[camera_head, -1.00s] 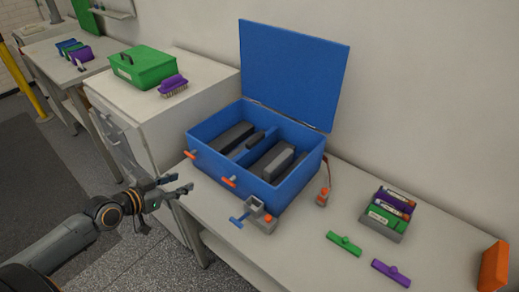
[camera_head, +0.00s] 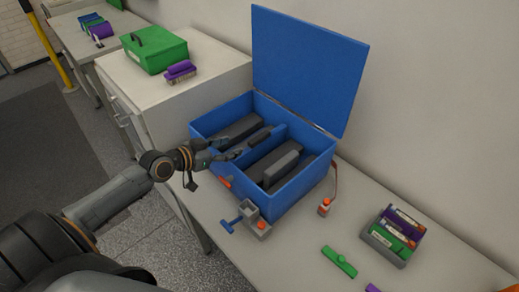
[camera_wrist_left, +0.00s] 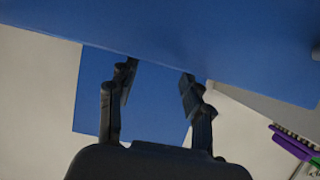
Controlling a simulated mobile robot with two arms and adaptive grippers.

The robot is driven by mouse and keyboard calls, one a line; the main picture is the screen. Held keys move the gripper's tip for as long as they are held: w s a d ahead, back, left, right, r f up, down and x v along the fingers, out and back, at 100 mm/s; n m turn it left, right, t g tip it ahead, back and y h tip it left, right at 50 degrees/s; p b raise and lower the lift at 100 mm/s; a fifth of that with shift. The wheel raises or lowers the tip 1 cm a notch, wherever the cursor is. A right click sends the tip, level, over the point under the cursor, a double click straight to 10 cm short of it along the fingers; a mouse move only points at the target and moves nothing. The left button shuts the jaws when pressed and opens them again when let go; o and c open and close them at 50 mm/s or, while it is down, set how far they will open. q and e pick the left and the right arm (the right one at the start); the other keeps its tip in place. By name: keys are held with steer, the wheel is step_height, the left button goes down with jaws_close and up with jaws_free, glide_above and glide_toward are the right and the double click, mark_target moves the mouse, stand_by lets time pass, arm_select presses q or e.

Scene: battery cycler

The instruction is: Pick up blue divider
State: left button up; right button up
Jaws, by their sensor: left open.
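A blue box (camera_head: 300,188) stands open on the bench in the head view. A blue divider (camera_head: 277,137) runs across its inside between dark grey blocks; my gripper hides part of its near end. My left gripper (camera_head: 229,147) is open and empty, its fingers over the near-left wall of the box and pointing toward the divider. I cannot tell whether it touches the box. In the left wrist view the open fingers (camera_wrist_left: 158,76) show apart, with a large blue surface (camera_wrist_left: 180,32) above and beyond them. My right gripper is not in view.
The raised blue lid (camera_head: 308,68) stands behind the box. A grey fixture with a blue handle (camera_head: 231,226) sits before it. A green toolbox (camera_head: 155,50) and purple brush (camera_head: 180,72) are on the cabinet. A grey tray (camera_head: 372,238) and green part (camera_head: 340,262) lie right.

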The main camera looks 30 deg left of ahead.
mark_target(254, 139)
arm_select(q)
steer(key=x, duration=0.3)
steer(key=shift+w, duration=0.15)
steer(key=shift+w+d, duration=0.1)
steer(key=shift+w+d+p, duration=0.1)
steer(key=shift+w+p, duration=0.15)
steer(key=shift+p, duration=0.2)
steer(key=p+x, duration=0.1)
steer(key=x, duration=0.3)
steer(key=shift+w+d+f, duration=0.15)
steer(key=shift+w+d, duration=0.1)
steer(key=shift+w, duration=0.05)
steer(key=shift+s, duration=0.1)
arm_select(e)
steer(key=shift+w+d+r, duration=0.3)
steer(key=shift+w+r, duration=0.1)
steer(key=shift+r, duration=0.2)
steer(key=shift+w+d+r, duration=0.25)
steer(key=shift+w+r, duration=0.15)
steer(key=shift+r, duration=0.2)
arm_select(q)
steer(key=shift+a, duration=0.1)
steer(key=c, duration=0.3)
jaws_close()
